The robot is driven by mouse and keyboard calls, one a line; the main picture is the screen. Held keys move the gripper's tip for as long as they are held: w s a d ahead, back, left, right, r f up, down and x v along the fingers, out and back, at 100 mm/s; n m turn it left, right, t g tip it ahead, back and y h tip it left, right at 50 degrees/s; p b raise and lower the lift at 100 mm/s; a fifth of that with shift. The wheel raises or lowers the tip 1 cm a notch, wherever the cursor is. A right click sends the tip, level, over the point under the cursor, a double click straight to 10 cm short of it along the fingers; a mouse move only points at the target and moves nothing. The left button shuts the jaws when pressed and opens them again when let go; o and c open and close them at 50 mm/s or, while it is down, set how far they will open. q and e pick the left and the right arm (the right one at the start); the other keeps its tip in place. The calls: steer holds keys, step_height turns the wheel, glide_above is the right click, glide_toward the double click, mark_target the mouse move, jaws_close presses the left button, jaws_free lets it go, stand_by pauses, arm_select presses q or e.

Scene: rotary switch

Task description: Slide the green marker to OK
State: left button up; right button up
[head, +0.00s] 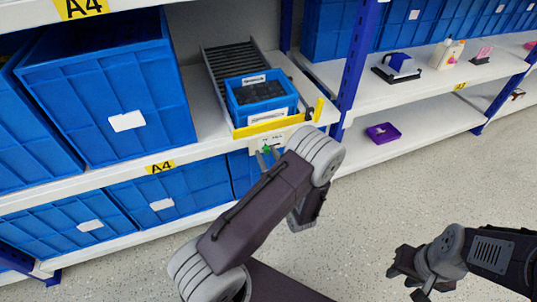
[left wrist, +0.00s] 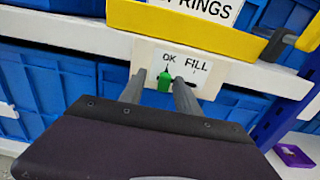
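The green marker (left wrist: 165,82) sits on a small white label plate (left wrist: 213,76) under the yellow shelf front. It is below the printed word OK, with FILL to its right and a dark slot showing under FILL. My left gripper (left wrist: 159,77) is open, with one finger on each side of the marker. The right finger looks close to it, with a wider gap on the left; contact cannot be told. In the head view the marker (head: 266,149) shows small beyond my left arm, which hides part of the plate. My right gripper (head: 406,282) is away at lower right, apparently open and empty.
A blue bin (head: 261,93) stands on a roller lane above the plate, behind a yellow front (head: 270,127). Large blue boxes (head: 105,85) fill the shelves at left. A purple tray (head: 383,133) is on the lower right shelf. The floor at right is clear.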

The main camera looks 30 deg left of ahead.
arm_select(q)
steer(key=shift+d, duration=0.1)
steer(key=shift+s+d+r+p, duration=0.1)
steer(key=shift+d+r+p, duration=0.05)
steer(key=shift+d+p, duration=0.15)
steer(key=p+v, duration=0.3)
steer(key=v, duration=0.5)
steer(key=shift+s, duration=0.25)
